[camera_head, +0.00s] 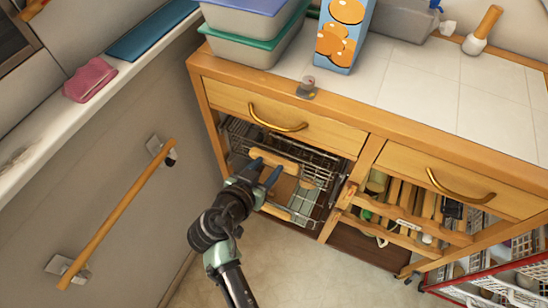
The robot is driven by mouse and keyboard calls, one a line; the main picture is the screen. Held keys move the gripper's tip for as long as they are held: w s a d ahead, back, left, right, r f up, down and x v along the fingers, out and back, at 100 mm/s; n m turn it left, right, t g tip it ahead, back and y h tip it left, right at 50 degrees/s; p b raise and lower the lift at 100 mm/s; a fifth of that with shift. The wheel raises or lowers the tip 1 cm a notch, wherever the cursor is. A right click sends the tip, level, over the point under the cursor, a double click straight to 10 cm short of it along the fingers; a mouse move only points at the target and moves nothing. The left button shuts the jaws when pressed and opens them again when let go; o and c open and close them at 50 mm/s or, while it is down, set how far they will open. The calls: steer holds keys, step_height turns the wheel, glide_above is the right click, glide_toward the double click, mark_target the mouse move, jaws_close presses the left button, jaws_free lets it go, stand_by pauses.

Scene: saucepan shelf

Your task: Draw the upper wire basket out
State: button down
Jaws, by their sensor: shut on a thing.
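The upper wire basket (322,170) is in the left bay of the wooden cabinet, under the left drawer. It has metal wires and a pale wooden front bar (292,168). My gripper (266,170) is at the left part of this bar, its dark fingers shut on it. The fingers and wrist hide part of the bar and of the basket's left front. The basket's contents and back are hard to make out.
A lower basket with a wooden bar (277,211) sits below. The left drawer (272,112) is shut above. A wooden wall rail (118,212) is on the left; slatted racks (415,228) and a red-edged crate (490,275) are on the right. The floor in front is clear.

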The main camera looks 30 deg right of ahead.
steer(key=shift+s+f, duration=0.35)
steer(key=shift+f, duration=0.4)
stand_by(0.7)
steer(key=c, duration=0.6)
jaws_free()
steer(key=shift+f, duration=0.1)
steer(key=shift+o, duration=0.8)
steer(key=shift+w, duration=0.15)
steer(key=shift+a, duration=0.15)
steer(key=p+v, duration=0.3)
steer(key=v, duration=1)
steer(key=shift+p, duration=0.3)
